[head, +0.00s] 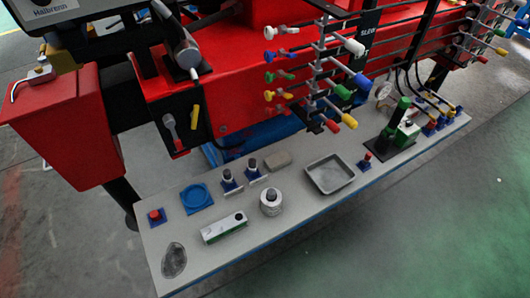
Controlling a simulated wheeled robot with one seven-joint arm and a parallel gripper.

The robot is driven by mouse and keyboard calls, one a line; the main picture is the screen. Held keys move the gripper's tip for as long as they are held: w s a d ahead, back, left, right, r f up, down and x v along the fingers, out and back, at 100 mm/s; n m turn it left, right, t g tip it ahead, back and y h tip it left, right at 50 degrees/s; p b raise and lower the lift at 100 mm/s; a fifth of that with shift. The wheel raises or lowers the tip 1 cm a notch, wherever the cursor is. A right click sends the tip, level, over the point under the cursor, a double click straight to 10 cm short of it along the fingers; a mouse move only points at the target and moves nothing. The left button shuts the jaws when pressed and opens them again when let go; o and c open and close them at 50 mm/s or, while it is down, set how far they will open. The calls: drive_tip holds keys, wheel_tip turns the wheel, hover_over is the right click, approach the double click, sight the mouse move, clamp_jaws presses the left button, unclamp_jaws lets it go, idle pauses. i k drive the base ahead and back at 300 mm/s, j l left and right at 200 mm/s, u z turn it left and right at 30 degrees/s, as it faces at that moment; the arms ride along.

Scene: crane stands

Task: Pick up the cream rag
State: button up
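A small beige, flat, rounded piece (277,160) lies near the back edge of the grey shelf (300,216), left of a metal tray. It is the only cream-toned cloth-like thing I see, and it looks like a folded rag, though it is too small to be sure. Nothing lies on top of it. My gripper is not in the head view.
Close to the beige piece are two dark-capped blue fittings (229,181), a white round container (271,202) and the metal tray (330,174). A dark grey patch (174,260) lies at the front left. Coloured levers (325,85) overhang behind. Green floor (440,220) lies open in front.

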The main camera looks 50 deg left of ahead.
sight(275, 162)
drive_tip(key=i+u, duration=0.15)
drive_tip(key=u, duration=0.3)
drive_tip(key=i+u, duration=0.1)
drive_tip(key=u, duration=0.3)
drive_tip(key=i+l+u, duration=0.1)
drive_tip(key=u, duration=0.35)
drive_tip(key=i+l+u, duration=0.1)
drive_tip(key=l+u, duration=0.15)
drive_tip(key=u, duration=0.2)
drive_tip(key=i+l+u, duration=0.1)
drive_tip(key=u, duration=0.3)
drive_tip(key=i+u, duration=0.15)
drive_tip(key=u, duration=0.35)
drive_tip(key=i+l+u, duration=0.1)
drive_tip(key=u, duration=0.4)
drive_tip(key=i+l+u, duration=0.1)
drive_tip(key=u, duration=0.4)
drive_tip(key=l+u, duration=0.25)
drive_tip(key=u, duration=0.25)
drive_tip(key=i+l+u, duration=0.1)
drive_tip(key=u, duration=0.35)
drive_tip(key=k+l, duration=0.05)
drive_tip(key=l, duration=0.05)
